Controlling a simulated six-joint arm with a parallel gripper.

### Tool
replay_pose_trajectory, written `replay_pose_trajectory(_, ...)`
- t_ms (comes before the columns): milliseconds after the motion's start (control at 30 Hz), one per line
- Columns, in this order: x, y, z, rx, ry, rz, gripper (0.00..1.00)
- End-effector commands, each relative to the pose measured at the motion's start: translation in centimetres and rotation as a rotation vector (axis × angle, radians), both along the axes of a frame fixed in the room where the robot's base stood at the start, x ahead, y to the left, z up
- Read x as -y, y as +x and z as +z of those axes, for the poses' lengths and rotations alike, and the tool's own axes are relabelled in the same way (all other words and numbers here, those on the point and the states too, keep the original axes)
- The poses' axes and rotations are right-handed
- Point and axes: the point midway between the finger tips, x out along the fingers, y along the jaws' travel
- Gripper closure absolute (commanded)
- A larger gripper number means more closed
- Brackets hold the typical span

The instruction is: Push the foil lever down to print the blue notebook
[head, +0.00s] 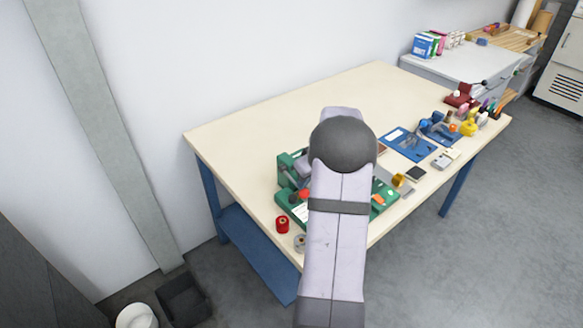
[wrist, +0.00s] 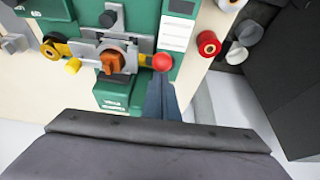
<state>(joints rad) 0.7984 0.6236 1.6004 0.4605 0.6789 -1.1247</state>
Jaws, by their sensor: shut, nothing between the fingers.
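The green foil machine (head: 285,171) stands at the front of the table, partly hidden behind my arm. I cannot make out a blue notebook on the machine.
A red roll (head: 282,224) and a grey roll (head: 300,243) stand by the table's front edge. A blue mat (head: 399,135) with tools and a small dark square (head: 415,173) lie to the right. The table's back left is clear.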

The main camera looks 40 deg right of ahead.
Motion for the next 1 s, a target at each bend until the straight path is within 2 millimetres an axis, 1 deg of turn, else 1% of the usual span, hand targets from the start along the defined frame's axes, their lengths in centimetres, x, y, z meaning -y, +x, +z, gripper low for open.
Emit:
replay_pose_trajectory(33,-0.4,-0.4,-0.8,-0.016,0.013,0.003,1.0)
replay_pose_trajectory(267,-0.4,-0.4,-0.4,-0.016,0.012,0.004,1.0)
replay_pose_trajectory(1000,-0.1,-0.1,4.5,-0.007,0.005,0.002,1.0)
